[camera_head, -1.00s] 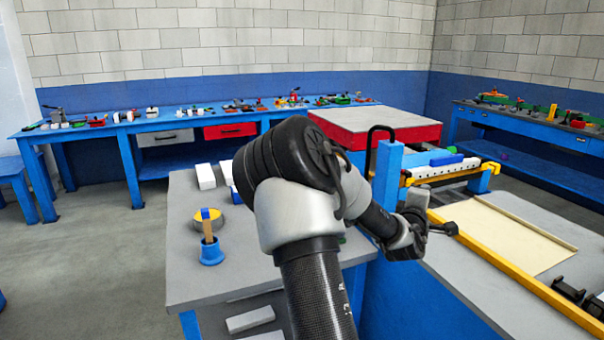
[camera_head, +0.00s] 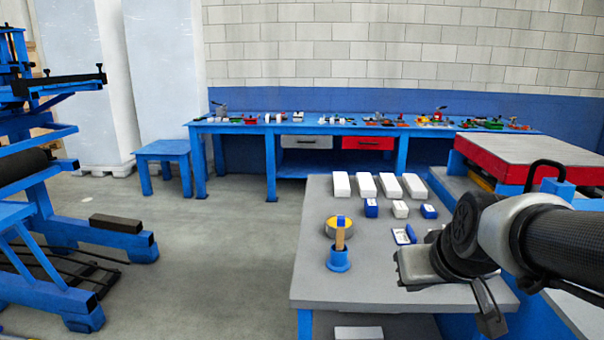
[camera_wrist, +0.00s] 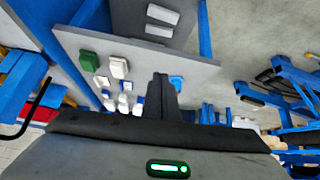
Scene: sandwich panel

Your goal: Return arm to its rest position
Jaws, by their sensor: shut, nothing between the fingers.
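My gripper (camera_wrist: 161,92) shows in the wrist view as two dark fingers close together, with nothing between them. In the head view my arm comes in from the right edge and bends at its black and silver wrist, over the right front part of the grey table (camera_head: 312,270). The fingertips are hard to make out there. The grey table also shows beyond the fingers in the wrist view (camera_wrist: 205,78).
A red-sided bench (camera_head: 520,165) is at right. A blue frame machine (camera_head: 120,235) stands left, with open floor between.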

